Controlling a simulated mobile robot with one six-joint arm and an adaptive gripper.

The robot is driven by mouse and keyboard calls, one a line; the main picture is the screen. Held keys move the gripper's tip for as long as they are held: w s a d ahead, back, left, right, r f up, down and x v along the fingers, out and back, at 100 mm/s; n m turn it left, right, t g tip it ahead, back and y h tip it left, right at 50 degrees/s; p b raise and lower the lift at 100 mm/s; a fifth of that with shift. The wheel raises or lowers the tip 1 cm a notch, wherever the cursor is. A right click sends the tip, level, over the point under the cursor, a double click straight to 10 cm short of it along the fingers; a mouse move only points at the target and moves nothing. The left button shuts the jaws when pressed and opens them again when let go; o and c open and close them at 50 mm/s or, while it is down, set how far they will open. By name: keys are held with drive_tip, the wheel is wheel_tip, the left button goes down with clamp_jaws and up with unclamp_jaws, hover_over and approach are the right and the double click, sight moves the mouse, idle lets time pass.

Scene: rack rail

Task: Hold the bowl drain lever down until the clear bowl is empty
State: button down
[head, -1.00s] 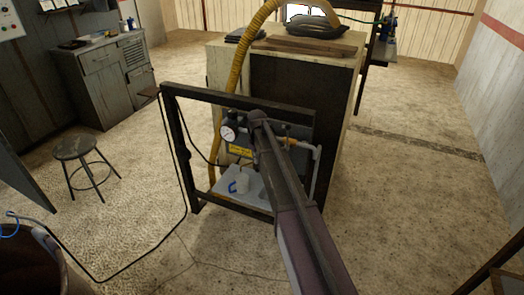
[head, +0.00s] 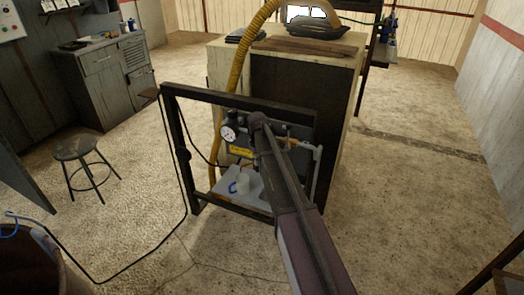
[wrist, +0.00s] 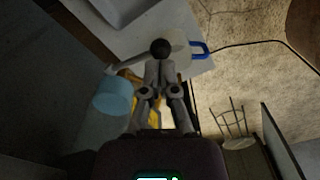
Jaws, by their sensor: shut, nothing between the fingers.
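In the wrist view my gripper (wrist: 158,74) is shut, with nothing between its fingers. A dark round knob (wrist: 160,47) shows right at the fingertips; it looks like the end of the drain lever, but I cannot tell whether they touch or how far down it is. The clear bowl (wrist: 113,97) is a pale blue cylinder just left of the fingers; its liquid level cannot be made out. A white cup with a blue handle (wrist: 200,48) is beyond the fingertips; in the head view it stands on the grey tray (head: 261,187). My arm hides the gripper and bowl in the head view.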

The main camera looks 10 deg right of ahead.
sight(258, 169)
drive_tip(key=shift+f+b, duration=2.15)
drive_tip(key=shift+f, duration=0.05)
drive_tip(key=shift+r, duration=0.1)
idle(1.2)
wheel_tip(258, 169, up, 8)
drive_tip(key=p, duration=0.8)
drive_tip(key=shift+r, duration=0.15)
drive_tip(key=s+r+m+p, duration=0.1)
drive_tip(key=s+m, duration=0.3)
drive_tip(key=s, duration=2.5)
drive_tip(key=shift+r+m+p, duration=0.2)
drive_tip(key=shift+m+p, duration=0.2)
drive_tip(key=shift+p, duration=0.05)
